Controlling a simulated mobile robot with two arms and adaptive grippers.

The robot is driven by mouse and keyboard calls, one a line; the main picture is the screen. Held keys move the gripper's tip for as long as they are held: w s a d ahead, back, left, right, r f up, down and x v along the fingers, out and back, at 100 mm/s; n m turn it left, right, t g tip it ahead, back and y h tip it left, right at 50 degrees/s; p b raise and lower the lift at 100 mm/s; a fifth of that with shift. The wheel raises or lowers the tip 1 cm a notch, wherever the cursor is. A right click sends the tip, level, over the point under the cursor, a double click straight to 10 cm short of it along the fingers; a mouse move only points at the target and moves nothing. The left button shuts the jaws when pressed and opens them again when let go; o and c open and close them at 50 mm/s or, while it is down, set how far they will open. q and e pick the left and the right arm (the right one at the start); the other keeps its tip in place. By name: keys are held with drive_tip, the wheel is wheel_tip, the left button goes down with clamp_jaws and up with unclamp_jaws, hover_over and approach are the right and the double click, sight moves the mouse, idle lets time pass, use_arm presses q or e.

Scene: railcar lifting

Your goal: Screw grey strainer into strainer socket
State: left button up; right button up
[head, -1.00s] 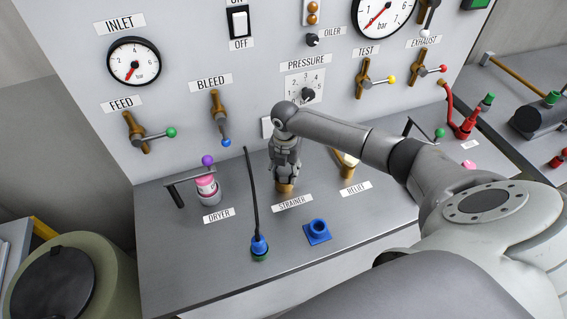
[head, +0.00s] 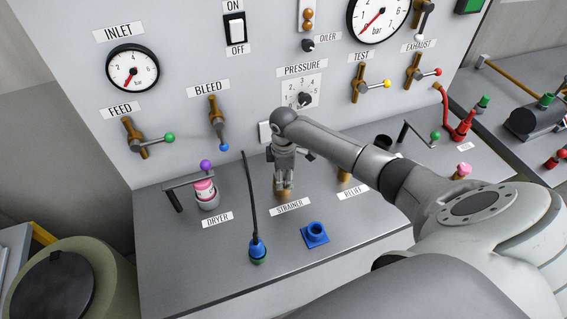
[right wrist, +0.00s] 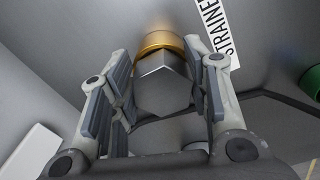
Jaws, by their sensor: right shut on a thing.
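My right gripper (head: 284,184) points down at the strainer place on the bench, just behind the STRAINER label (head: 290,207). In the right wrist view, the grey strainer (right wrist: 163,86) shows as a hexagonal grey head between my two fingers, and my right gripper is shut on it. The brass strainer socket (right wrist: 157,40) shows directly beyond the head and in line with it. How deep the strainer sits in the socket cannot be told, as the fingers hide the joint in the head view. My left gripper is not in view.
A pink-and-white dryer cartridge (head: 205,190) stands left under a purple-knobbed clamp. A blue fitting with a black rod (head: 258,250) and a blue square socket (head: 315,235) are in front. The RELIEF brass fitting (head: 344,176) is close right, partly behind my arm.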

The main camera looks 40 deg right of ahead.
drive_tip(key=o, duration=0.9)
drive_tip(key=shift+s+d+f, duration=0.15)
drive_tip(key=shift+s+f, duration=0.1)
drive_tip(key=shift+f, duration=0.15)
drive_tip(key=shift+o, duration=1)
drive_tip(key=shift+w, duration=0.1)
drive_tip(key=shift+w+d, duration=0.15)
drive_tip(key=shift+w, duration=0.05)
drive_tip(key=shift+r, duration=0.5)
wheel_tip(320, 180, up, 11)
